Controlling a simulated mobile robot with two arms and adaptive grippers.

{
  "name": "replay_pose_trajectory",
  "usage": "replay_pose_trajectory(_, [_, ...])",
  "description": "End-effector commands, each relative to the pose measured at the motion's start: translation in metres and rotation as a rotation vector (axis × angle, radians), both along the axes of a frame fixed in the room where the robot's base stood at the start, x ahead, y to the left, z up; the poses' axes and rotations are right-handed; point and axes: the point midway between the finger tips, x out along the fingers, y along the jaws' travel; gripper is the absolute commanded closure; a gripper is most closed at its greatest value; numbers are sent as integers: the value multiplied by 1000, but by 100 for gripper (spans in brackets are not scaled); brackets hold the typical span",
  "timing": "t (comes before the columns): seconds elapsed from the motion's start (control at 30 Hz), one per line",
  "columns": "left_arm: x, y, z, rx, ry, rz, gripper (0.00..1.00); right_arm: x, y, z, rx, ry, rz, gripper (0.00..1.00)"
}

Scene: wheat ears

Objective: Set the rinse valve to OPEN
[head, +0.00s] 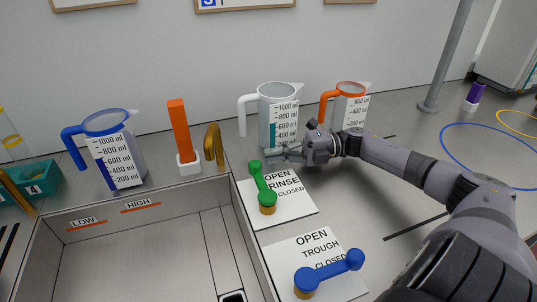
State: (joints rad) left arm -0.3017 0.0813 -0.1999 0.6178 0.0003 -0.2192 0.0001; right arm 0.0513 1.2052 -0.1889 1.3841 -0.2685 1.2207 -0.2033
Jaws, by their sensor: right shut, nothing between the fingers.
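The rinse valve is a green lever (262,184) on a brass pivot, on a white plate (297,207) marked OPEN, RINSE and CLOSED. Its knob end points away from me, up and slightly left in the head view, beside the word OPEN; CLOSED is to the right. My right gripper (284,153) is shut and empty, just beyond and right of the lever's knob, near the plate's far edge. It looks apart from the lever, though the small gap is hard to judge. My left gripper is not in view.
A blue trough valve lever (330,270) points right toward CLOSED on the nearer plate. The sink trough (130,262) lies left.

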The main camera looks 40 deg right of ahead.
Motion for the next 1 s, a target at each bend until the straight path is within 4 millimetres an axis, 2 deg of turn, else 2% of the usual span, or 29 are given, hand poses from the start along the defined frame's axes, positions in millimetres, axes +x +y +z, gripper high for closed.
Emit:
replay_pose_trajectory(0.2, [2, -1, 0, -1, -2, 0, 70, -17, -34, -1, -3, 4, -3, 100])
replay_pose_trajectory(0.4, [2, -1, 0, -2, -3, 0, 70, -26, -51, -1, -2, 3, -1, 100])
replay_pose_trajectory(1.0, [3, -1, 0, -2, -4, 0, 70, -27, -53, 0, 0, 1, 0, 100])
